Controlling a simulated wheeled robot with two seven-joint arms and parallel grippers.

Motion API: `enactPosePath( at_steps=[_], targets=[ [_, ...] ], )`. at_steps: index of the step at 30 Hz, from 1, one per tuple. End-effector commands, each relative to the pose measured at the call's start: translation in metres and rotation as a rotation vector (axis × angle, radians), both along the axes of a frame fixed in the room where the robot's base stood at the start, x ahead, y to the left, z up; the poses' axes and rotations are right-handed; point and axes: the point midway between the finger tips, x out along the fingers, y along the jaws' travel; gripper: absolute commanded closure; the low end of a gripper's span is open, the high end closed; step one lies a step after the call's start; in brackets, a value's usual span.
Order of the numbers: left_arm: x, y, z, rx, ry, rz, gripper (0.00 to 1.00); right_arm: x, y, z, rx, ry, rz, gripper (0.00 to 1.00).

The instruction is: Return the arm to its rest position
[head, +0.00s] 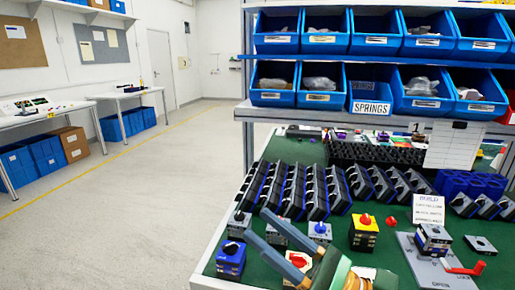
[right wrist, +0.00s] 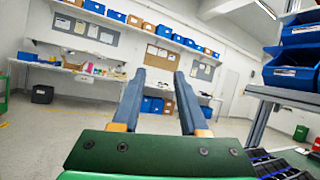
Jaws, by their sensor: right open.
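My right gripper (head: 256,224) comes in at the bottom of the head view, over the left front part of the green workbench (head: 392,268). It also shows in the right wrist view (right wrist: 159,73), where its two grey-blue fingers stand apart with nothing between them. The fingers point out toward the room and the far wall. A yellow and black switch with a red knob (head: 363,232) stands on the bench to the right of the gripper. A blue switch box (head: 231,259) stands to its left. My left gripper is not in view.
Blue bins (head: 323,98) on a rack rise behind the bench. Rows of black parts (head: 313,192) stand in the middle of the bench. A grey fixture plate (head: 440,273) with a red handle (head: 466,269) is at the right. The floor (head: 125,210) left of the bench is clear.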

Motion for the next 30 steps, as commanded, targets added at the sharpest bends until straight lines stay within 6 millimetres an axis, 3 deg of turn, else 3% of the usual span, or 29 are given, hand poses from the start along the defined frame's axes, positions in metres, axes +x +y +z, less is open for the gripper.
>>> enactPosePath(
  at_steps=[2,3,5,6,9,12,16,17,22,25,30],
  targets=[
    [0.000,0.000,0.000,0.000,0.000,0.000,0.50,0.032,-0.059,-0.007,0.570,0.453,-0.052,0.57],
    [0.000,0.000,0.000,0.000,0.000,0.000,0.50,0.047,-0.093,-0.032,0.854,0.673,-0.093,0.57],
    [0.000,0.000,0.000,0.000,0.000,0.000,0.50,0.056,-0.131,-0.082,1.219,0.941,-0.161,0.57],
    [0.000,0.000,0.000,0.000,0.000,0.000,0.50,0.054,-0.149,-0.120,1.435,1.088,-0.216,0.57],
    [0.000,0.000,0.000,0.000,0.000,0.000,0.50,0.027,-0.172,-0.206,1.875,1.356,-0.376,0.57],
    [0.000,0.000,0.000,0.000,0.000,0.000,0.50,-0.013,-0.175,-0.269,2.203,1.517,-0.551,0.57],
    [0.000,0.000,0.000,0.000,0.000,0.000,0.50,-0.072,-0.167,-0.324,2.529,1.633,-0.799,0.57],
    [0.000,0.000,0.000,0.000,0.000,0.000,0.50,-0.086,-0.164,-0.333,-2.513,-1.597,0.834,0.57],
    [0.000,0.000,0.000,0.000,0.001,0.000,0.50,-0.168,-0.142,-0.368,-2.196,-1.263,0.952,0.57],
    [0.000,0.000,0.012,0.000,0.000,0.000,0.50,-0.158,-0.143,-0.397,-2.192,-1.268,0.980,0.57],
    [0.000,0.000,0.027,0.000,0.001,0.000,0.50,-0.163,-0.143,-0.453,-2.162,-1.262,1.024,0.57]
  ],
)
